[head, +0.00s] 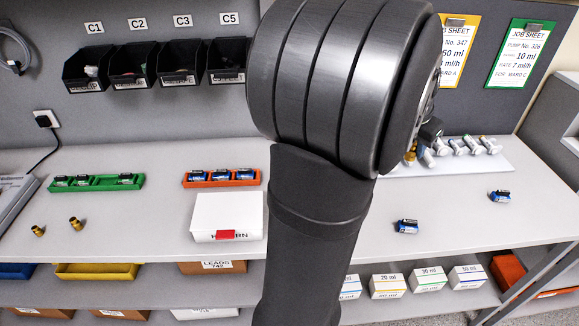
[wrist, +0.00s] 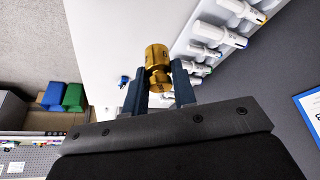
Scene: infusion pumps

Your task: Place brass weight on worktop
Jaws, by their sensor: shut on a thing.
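My gripper (wrist: 159,88) is shut on a brass weight (wrist: 157,60), which sits between the two dark fingers in the wrist view. In the head view the held brass weight (head: 411,154) shows small at the right of my arm, near the left end of the white rack of syringes, and my arm hides most of my gripper. The pale worktop (head: 130,225) runs across the head view. Two more brass weights stand or lie on it at the left, one (head: 38,231) near the front edge and one (head: 75,223) beside it.
A white rack (head: 490,163) with several syringes stands at the back right. Batteries (head: 407,226) and (head: 500,196) lie on the right of the worktop. A green tray (head: 97,182), an orange tray (head: 222,178) and a white box (head: 227,215) occupy the left and middle.

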